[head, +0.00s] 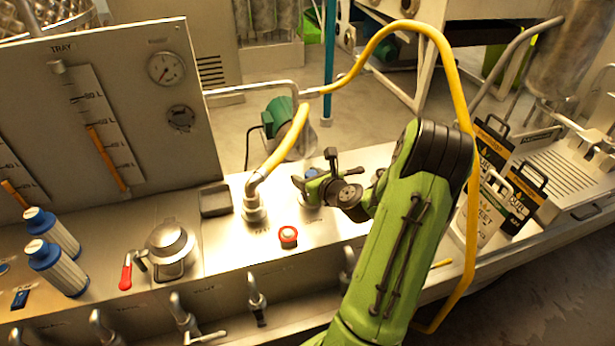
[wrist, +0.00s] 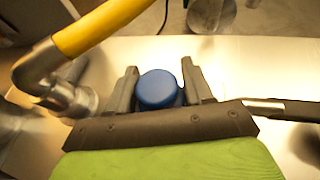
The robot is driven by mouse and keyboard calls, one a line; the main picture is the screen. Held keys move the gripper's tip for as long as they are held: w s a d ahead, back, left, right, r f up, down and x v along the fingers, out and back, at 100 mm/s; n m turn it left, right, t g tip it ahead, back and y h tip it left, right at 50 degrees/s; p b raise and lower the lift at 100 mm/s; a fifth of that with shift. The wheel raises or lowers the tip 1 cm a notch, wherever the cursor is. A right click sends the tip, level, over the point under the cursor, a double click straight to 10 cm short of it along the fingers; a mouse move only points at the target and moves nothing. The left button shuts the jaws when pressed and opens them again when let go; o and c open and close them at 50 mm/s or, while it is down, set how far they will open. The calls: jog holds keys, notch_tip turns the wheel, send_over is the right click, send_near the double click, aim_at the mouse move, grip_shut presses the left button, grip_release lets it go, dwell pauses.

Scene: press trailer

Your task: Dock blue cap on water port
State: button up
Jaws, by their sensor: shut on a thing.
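My gripper (wrist: 158,88) is shut on the blue cap (wrist: 157,90), which sits between its two dark fingers in the wrist view. In the head view the blue cap (head: 311,173) shows only in part beside my gripper (head: 306,186), low over the steel deck. A grey metal base shows just below the cap in the head view; my gripper hides most of it, so I cannot tell whether cap and port touch. A steel fitting with a yellow hose (head: 254,205) stands to the left of my gripper, and its elbow (wrist: 62,88) is close to the left finger.
A red cap (head: 288,236) sits on the deck in front of my gripper. A dark shallow tray (head: 215,200), a lidded steel pot (head: 170,247) and blue filter cartridges (head: 55,268) are to the left. Bags (head: 497,185) stand at right.

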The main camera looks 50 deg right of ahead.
jog(key=shift+f, duration=0.3)
jog(key=o, duration=0.8)
jog(key=shift+o, duration=0.2)
jog(key=v, duration=1.1)
jog(key=shift+p, duration=0.35)
jog(key=shift+r, duration=0.15)
